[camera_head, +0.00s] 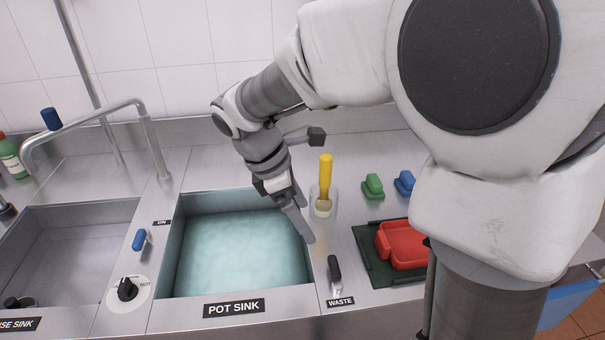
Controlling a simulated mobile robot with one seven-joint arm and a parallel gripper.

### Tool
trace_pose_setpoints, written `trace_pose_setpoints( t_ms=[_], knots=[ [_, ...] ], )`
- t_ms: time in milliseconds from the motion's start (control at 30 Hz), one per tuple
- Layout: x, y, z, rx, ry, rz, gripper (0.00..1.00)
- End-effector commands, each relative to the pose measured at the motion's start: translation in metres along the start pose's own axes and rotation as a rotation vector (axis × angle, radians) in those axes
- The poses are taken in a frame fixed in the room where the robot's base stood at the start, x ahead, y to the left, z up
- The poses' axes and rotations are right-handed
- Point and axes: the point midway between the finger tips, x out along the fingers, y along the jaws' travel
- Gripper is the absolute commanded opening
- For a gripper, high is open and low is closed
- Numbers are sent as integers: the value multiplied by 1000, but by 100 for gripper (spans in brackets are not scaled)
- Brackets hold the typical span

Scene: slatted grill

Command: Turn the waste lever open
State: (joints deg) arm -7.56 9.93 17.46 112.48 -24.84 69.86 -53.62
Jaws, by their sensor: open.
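The waste lever (334,269) has a black handle and stands on the steel rim at the right of the pot sink, just behind the WASTE label (340,302). The handle appears roughly upright, leaning slightly back. My gripper (308,236) points down over the right side of the pot sink, behind and a little left of the lever. Its jaws are open and empty, and it appears apart from the lever. The pot sink (165,262) holds cloudy pale-blue water.
A clear holder with a yellow-handled brush (326,172) stands behind the lever. A red container (405,246) sits on a dark green mat (372,264) to its right. Green (373,185) and blue (404,181) items stand farther back. A tap (148,135) is left of the sink.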

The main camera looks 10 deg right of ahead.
Motion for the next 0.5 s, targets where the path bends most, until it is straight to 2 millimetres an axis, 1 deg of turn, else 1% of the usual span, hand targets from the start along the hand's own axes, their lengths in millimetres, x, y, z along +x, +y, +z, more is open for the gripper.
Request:
trace_pose_setpoints(
  t_ms=[167,267,500],
  knots=[
    [17,0,-1,-8,-3,-4,100],
    [36,0,-1,-7,-2,-6,100],
    [89,-1,-1,-7,-2,-7,100]
  ],
)
